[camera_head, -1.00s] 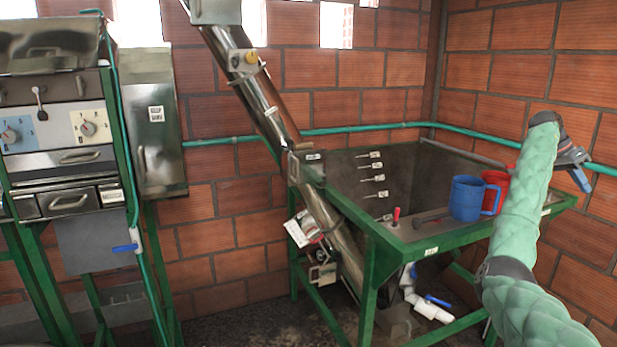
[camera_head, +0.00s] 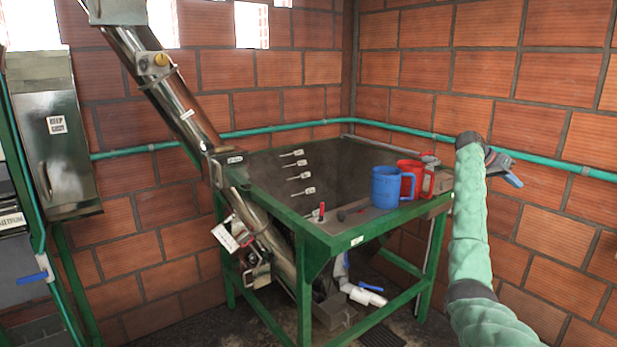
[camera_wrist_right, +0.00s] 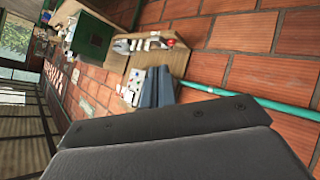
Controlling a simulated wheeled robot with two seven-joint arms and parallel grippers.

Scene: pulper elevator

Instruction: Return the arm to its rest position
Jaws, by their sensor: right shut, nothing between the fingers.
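My right arm, in a green padded sleeve, rises along the right side of the head view. Its gripper (camera_head: 508,176) is at the raised end of the arm, in front of the brick wall and to the right of the green-framed tank. The gripper is shut and empty, and it touches nothing that I can see. In the right wrist view its blue-grey fingers (camera_wrist_right: 158,90) show close together beyond the dark gripper body. My left arm and gripper are not in view.
A blue mug (camera_head: 386,187) and a red mug (camera_head: 412,175) stand on the rim of the green-framed tank (camera_head: 340,238), left of my arm. A steel elevator tube (camera_head: 165,95) slants into the tank. A green pipe (camera_head: 560,163) runs along the wall.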

